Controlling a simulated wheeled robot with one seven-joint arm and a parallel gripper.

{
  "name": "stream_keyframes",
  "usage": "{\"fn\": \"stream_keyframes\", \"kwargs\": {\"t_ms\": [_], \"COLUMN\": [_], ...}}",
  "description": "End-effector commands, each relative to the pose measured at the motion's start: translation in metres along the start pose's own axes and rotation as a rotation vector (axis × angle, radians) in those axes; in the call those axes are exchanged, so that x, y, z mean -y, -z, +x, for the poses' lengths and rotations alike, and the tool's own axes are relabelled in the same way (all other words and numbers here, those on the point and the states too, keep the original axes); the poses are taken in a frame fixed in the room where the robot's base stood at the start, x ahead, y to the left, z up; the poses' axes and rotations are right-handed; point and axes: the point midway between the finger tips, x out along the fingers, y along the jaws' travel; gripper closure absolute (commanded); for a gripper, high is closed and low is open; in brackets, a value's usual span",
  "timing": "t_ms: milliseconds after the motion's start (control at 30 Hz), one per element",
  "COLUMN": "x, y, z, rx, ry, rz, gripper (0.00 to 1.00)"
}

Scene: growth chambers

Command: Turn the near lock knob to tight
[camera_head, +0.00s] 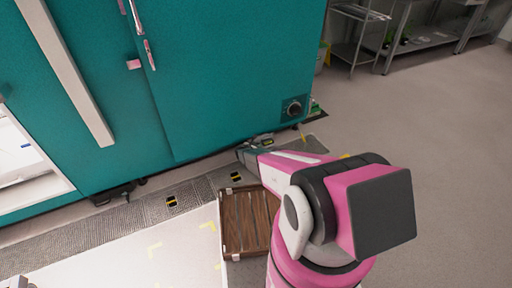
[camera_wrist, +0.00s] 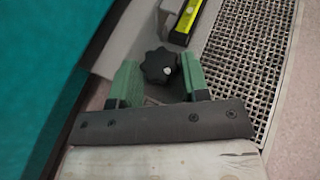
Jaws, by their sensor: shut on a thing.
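The lock knob (camera_wrist: 158,66) is a black lobed knob with a small pale mark near its middle. In the wrist view it sits between the two green fingers of my gripper (camera_wrist: 158,78), which is shut on it. In the head view my gripper (camera_head: 247,152) is low at the foot of the teal chamber (camera_head: 235,75), and the knob is hidden there. I cannot read a tight or loose mark on the knob.
A yellow spirit level (camera_wrist: 186,20) lies just beyond the knob, beside a floor grating (camera_wrist: 250,50). The teal wall runs close along the left. A wooden slatted tray (camera_head: 232,222) lies near my arm. Open floor (camera_head: 440,120) spreads to the right.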

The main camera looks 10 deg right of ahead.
Motion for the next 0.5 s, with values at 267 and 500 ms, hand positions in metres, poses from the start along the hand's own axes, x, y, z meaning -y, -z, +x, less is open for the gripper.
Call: {"fn": "stream_keyframes", "kwargs": {"t_ms": [267, 500], "x": [-0.0035, -0.0078], "y": [0.0009, 0.0009], "z": [0.0010, 0.0018], "rx": [-0.001, -0.001], "ry": [0.092, 0.248], "rz": [0.038, 0.103], "gripper": [0.81, 0.81]}}
